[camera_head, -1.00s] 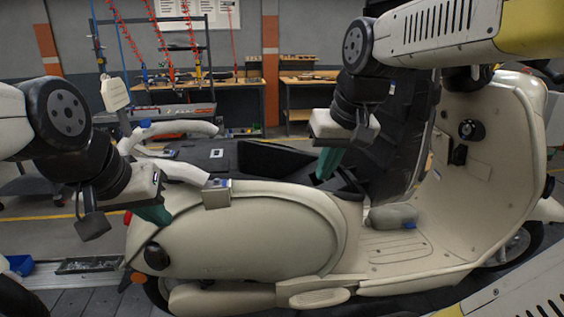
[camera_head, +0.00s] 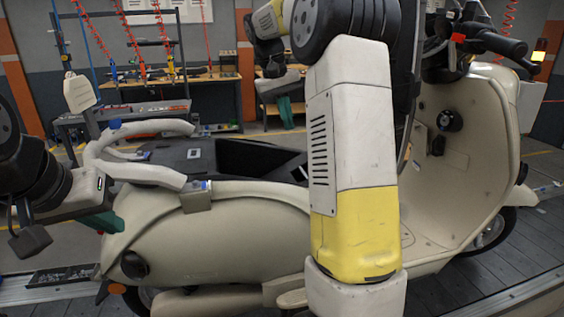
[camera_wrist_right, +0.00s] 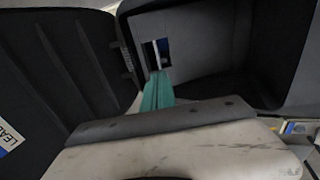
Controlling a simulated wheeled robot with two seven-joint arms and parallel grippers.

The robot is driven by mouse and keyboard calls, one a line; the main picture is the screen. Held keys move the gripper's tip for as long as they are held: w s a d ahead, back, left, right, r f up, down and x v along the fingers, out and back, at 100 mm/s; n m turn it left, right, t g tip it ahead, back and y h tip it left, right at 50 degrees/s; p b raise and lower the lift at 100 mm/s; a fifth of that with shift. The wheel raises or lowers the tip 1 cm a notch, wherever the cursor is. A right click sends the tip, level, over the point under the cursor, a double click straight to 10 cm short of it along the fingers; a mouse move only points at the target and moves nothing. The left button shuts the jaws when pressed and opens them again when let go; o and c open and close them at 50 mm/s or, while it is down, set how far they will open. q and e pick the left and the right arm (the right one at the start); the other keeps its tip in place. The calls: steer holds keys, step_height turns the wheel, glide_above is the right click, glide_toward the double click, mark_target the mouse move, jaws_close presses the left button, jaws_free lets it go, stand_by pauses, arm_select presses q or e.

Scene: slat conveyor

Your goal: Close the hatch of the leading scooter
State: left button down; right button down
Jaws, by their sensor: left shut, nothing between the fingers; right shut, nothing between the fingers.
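The cream scooter (camera_head: 225,245) stands side-on, its rear to the left. Its dark hatch lid (camera_head: 408,75) stands up, open, partly hidden behind my right arm; the black compartment (camera_head: 262,160) beside it is uncovered. In the right wrist view the ribbed dark lid (camera_wrist_right: 85,60) carries a partly visible label, with the open compartment (camera_wrist_right: 200,85) to its right. My right gripper (camera_head: 286,112), with teal fingers, is shut and empty beyond the compartment; its fingers also show in the wrist view (camera_wrist_right: 157,92). My left gripper (camera_head: 110,222) is shut and empty at the scooter's rear; contact is unclear.
A white grab rail (camera_head: 150,128) and a small metal box (camera_head: 196,196) are at the scooter's rear. The slat conveyor (camera_head: 465,272) runs beneath. Workbenches (camera_head: 210,95) stand behind, with red hoses hanging. My right forearm blocks the middle of the head view.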

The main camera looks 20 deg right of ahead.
glide_toward(302, 164)
steer(key=s+f, duration=0.1)
steer(key=f, duration=0.1)
steer(key=s+f, duration=0.1)
steer(key=f, duration=0.1)
steer(key=s+f, duration=0.1)
steer(key=f, duration=0.1)
steer(key=shift+s+d+f, duration=0.25)
steer(key=shift+f, duration=0.15)
steer(key=shift+d+f, duration=0.35)
steer(key=shift+f, duration=0.05)
steer(key=d+f+y, duration=0.2)
steer(key=d+f, duration=0.1)
steer(key=f, duration=0.8)
steer(key=shift+s+d+y, duration=0.25)
steer(key=shift+y, duration=0.05)
